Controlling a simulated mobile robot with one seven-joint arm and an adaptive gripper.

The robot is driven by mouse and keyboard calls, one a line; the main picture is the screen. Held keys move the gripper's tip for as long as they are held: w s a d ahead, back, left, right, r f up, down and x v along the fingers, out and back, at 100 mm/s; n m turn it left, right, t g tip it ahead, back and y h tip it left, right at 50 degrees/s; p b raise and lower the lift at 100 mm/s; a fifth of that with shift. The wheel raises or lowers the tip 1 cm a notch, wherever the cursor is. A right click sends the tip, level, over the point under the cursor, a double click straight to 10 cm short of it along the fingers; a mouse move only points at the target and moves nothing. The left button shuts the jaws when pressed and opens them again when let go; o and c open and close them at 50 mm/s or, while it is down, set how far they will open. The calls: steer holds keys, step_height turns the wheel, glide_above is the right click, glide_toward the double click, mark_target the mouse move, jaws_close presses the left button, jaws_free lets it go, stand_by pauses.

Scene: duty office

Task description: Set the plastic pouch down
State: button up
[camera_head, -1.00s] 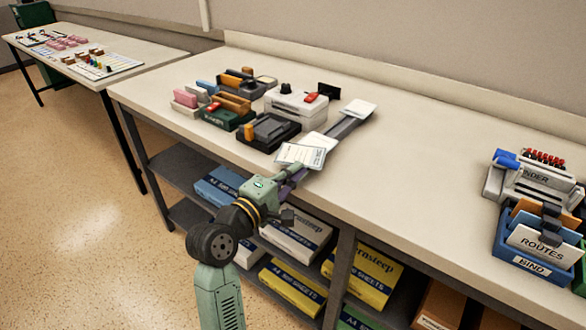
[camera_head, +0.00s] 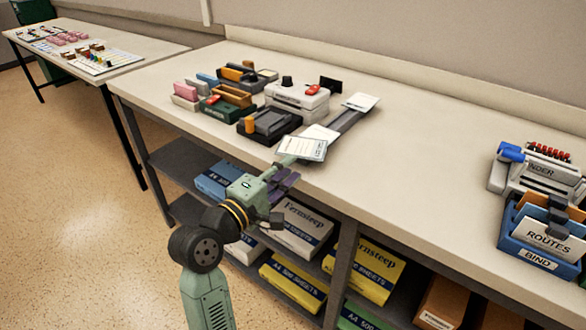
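The plastic pouch appears to be the pale, flat sheet with printed lines (camera_head: 303,149) at the table's front edge. It lies at the near end of a dark grey strip (camera_head: 347,122), and its near edge seems to reach the table edge. My gripper (camera_head: 286,172) is just in front of and below it, with its fingers spread apart and nothing visible between them. The upper finger is close to the pouch's near left corner; I cannot tell whether they touch.
Another white sheet (camera_head: 320,133) lies behind the pouch, and one (camera_head: 361,102) at the strip's far end. A black device (camera_head: 268,124) and a white machine (camera_head: 297,97) stand left. Blue trays (camera_head: 540,255) stand far right. The table between (camera_head: 430,165) is clear.

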steer(key=b+v, duration=0.3)
steer(key=v, duration=0.6)
steer(key=shift+w, duration=0.1)
